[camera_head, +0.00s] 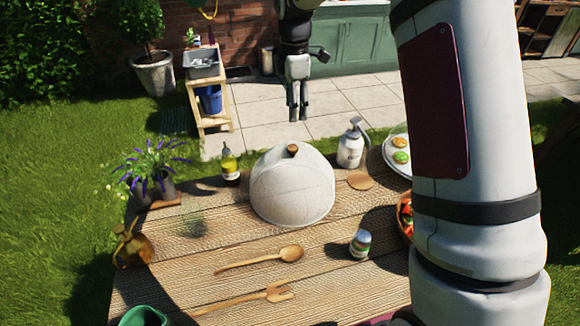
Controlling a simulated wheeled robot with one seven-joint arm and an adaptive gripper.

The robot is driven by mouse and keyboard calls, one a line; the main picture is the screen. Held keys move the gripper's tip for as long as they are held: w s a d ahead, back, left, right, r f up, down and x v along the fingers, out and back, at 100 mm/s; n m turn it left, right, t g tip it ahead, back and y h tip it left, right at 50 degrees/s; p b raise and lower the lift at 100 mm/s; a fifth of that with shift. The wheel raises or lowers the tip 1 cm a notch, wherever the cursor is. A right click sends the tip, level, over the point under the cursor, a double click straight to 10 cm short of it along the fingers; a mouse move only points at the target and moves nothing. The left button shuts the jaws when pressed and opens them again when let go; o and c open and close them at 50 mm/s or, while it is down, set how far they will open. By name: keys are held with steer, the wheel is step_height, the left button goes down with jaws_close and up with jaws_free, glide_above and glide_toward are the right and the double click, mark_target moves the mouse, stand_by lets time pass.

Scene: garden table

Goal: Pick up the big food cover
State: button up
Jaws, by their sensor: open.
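The big food cover (291,187) is a pale, cream-white dome with a small brown knob (292,150) on top. It stands on the wooden table (240,245), near the far edge. My gripper (298,114) hangs above and beyond the cover in the picture, pointing down, with its fingers apart and nothing visible between them. It does not appear to touch the cover. My arm fills much of the right side of the view and hides part of the table there.
A bottle (230,165) stands left of the cover; a white spray bottle (351,146) and wooden disc (361,181) are to its right. A plant (153,180) stands at left.

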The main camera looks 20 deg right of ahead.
mark_target(292, 147)
steer(key=shift+n, duration=0.3)
steer(key=f, duration=0.3)
steer(key=f+p, duration=0.1)
steer(key=f, duration=0.2)
steer(key=f+p, duration=0.1)
steer(key=f, duration=0.2)
steer(key=shift+w+f, duration=0.3)
steer(key=shift+f, duration=0.1)
step_height(292, 147, down, 4)
steer(key=shift+s+f+p, duration=0.15)
steer(key=shift+p, duration=0.75)
steer(key=shift+f, duration=0.5)
jaws_close()
